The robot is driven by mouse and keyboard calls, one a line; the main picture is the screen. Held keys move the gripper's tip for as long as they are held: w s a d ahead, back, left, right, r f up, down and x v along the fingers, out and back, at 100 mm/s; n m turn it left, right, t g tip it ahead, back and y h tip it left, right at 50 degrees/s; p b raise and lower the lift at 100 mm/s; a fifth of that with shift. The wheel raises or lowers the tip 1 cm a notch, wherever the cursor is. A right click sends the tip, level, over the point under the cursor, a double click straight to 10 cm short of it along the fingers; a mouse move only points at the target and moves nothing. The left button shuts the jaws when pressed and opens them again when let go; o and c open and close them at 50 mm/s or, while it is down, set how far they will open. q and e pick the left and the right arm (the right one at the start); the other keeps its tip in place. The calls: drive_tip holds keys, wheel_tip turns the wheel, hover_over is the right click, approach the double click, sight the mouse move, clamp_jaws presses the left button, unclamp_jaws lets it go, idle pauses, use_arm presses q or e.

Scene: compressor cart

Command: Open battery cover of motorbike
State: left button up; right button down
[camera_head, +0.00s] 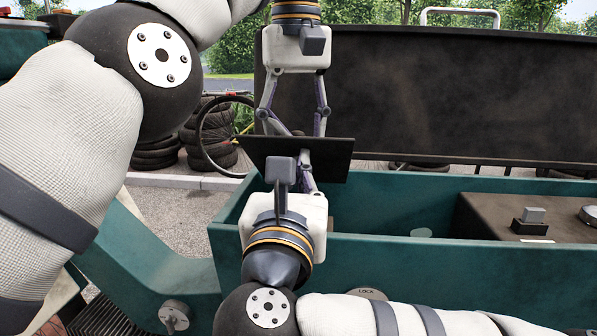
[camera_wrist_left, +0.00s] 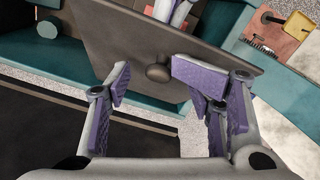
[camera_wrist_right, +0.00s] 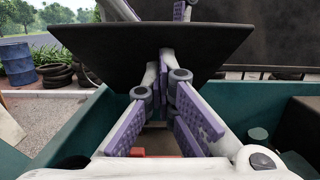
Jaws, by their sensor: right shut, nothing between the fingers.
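A thin dark panel with a round knob, apparently the battery cover (camera_head: 330,160), stands tilted up over the teal housing (camera_head: 400,262). The knob (camera_wrist_left: 158,72) shows on the panel face towards my left gripper. My left gripper (camera_head: 293,128) comes down on the far side of the panel. Its fingers (camera_wrist_left: 148,82) are spread apart, with the knob lying beyond and between them in the left wrist view. My right gripper (camera_head: 306,172) is on the near side, fingers together and empty, against or very near the panel. In the right wrist view its fingertips (camera_wrist_right: 165,75) overlap the panel's lower edge; contact is unclear.
A large dark upright panel (camera_head: 430,95) stands behind the housing. A brown box with a grey fitting (camera_head: 530,218) sits inside the housing at right. Tyre stacks (camera_head: 215,130) stand at back left. A blue barrel (camera_wrist_right: 17,64) shows far left in the right wrist view.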

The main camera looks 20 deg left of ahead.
use_arm(q)
drive_tip(key=shift+d+f, duration=0.1)
drive_tip(key=shift+f, duration=0.2)
